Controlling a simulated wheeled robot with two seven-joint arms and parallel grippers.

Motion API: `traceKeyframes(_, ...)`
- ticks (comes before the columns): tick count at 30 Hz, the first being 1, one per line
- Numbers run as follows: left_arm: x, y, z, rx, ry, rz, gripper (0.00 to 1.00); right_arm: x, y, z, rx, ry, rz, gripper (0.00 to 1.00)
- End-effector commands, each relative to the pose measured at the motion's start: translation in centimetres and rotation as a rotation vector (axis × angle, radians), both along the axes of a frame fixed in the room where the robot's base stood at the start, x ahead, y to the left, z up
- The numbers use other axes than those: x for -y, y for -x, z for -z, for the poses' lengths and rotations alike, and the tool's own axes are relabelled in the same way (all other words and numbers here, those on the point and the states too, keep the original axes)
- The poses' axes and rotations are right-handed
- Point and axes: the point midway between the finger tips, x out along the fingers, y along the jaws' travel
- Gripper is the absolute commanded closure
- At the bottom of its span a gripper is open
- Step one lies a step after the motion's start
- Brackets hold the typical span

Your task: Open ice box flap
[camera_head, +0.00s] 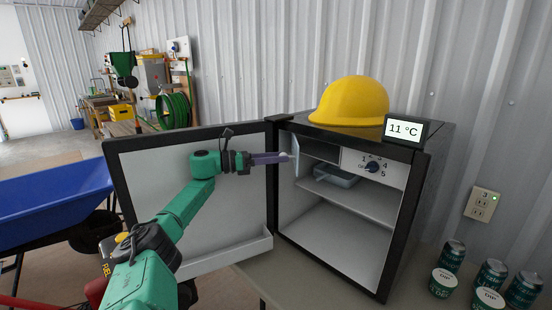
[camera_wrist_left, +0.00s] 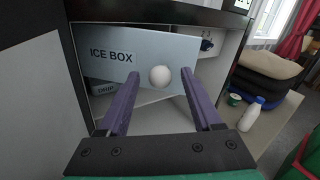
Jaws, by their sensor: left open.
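The small black fridge (camera_head: 405,225) stands with its main door (camera_head: 190,200) swung open to the left. Inside at the top is the ice box flap (camera_head: 296,156), a pale panel standing out from the compartment at its left side, seen nearly edge-on. In the left wrist view the flap (camera_wrist_left: 110,50) faces me, with its "ICE BOX" label and a round white knob (camera_wrist_left: 160,77). My left gripper (camera_head: 286,158) is open in front of the flap. Its purple fingers (camera_wrist_left: 158,84) lie on either side of the knob; I cannot tell whether they touch it. My right gripper is not in view.
A drip tray (camera_head: 335,176) sits under the ice box, beside the dial (camera_head: 373,166). A yellow hard hat (camera_head: 350,100) and a temperature display (camera_head: 404,129) are on top of the fridge. Cans (camera_head: 452,256) stand at the right. A blue wheelbarrow (camera_head: 55,205) is at the left.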

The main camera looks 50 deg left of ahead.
Motion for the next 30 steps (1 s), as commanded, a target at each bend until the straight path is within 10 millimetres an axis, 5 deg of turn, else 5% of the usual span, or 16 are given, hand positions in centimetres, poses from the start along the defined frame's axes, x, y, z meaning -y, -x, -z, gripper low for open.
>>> traceKeyframes(8,0.0,0.0,-4.2,0.002,-0.001,0.0,0.34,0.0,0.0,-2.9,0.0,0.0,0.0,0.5)
traceKeyframes(30,0.0,0.0,-19.2,0.0,0.0,0.001,0.34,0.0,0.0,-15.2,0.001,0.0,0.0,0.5)
